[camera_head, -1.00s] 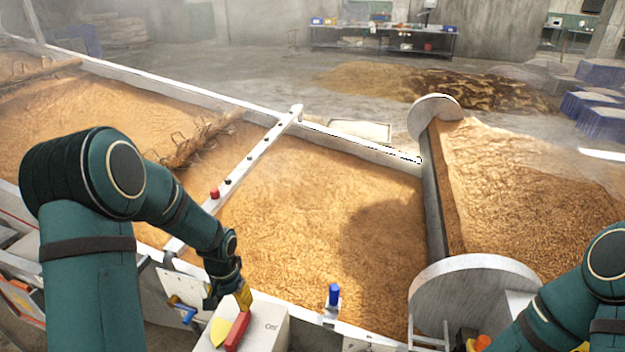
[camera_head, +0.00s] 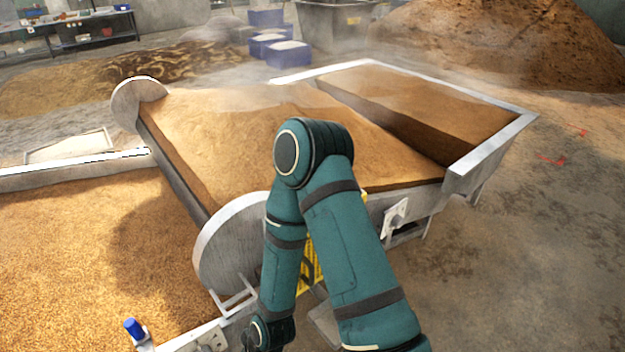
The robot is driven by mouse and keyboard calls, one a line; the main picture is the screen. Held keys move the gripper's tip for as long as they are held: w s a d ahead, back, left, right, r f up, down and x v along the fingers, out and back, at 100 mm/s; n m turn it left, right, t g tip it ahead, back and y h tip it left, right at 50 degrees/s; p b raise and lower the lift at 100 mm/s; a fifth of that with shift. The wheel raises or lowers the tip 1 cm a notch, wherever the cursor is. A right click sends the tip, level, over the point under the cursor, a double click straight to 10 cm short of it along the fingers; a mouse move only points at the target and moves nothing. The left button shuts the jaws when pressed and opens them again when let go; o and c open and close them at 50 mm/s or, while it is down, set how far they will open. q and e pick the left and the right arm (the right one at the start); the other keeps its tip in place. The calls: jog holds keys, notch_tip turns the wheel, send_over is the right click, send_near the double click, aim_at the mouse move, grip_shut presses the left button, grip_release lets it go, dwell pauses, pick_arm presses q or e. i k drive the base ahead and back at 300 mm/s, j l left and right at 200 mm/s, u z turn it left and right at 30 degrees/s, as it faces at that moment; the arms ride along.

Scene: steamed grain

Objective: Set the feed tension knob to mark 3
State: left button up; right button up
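A small white plate with a dark, knob-like part (camera_head: 395,216) is on the near side of the grain machine, right of my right arm. It may be the feed tension knob, but it is too small for me to read any marks. Another pale plate (camera_head: 210,341) is at the bottom edge, partly cut off. My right arm crosses the middle of the view, and its wrist reaches the bottom edge. The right gripper's fingers are out of the picture. My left arm and gripper are not in view.
A blue knob on a post (camera_head: 134,328) stands on the front rim of the grain bed (camera_head: 60,260). A round metal end plate (camera_head: 225,250) stands left of my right arm. A yellow panel (camera_head: 312,265) is partly hidden behind the arm. The floor at right (camera_head: 500,270) is clear.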

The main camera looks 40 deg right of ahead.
aim_at(397, 221)
jog(key=z, duration=1.95)
jog(key=i+l+z, duration=0.3)
jog(key=i+l, duration=0.9)
jog(key=i, duration=0.1)
